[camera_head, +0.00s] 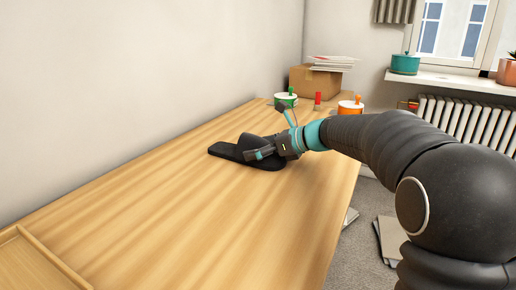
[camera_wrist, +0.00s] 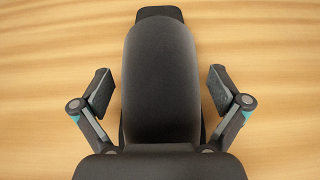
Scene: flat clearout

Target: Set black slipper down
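The black slipper (camera_head: 232,150) lies flat on the wooden table (camera_head: 150,205), sole down, near the table's middle. In the wrist view the slipper (camera_wrist: 160,75) fills the centre, its rounded strap toward me and the end of its sole at the top. My gripper (camera_head: 268,132) is over the slipper in the head view. In the wrist view my gripper (camera_wrist: 160,95) has its two fingers spread, one on each side of the slipper. Wood shows between each finger pad and the slipper, so the pads stand apart from it.
At the table's far end are a cardboard box (camera_head: 314,81) with papers on top, a green-lidded tub (camera_head: 286,100), an orange tub (camera_head: 350,107) and a small red item (camera_head: 317,99). A wooden tray (camera_head: 35,262) is at the near left. The table between is clear.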

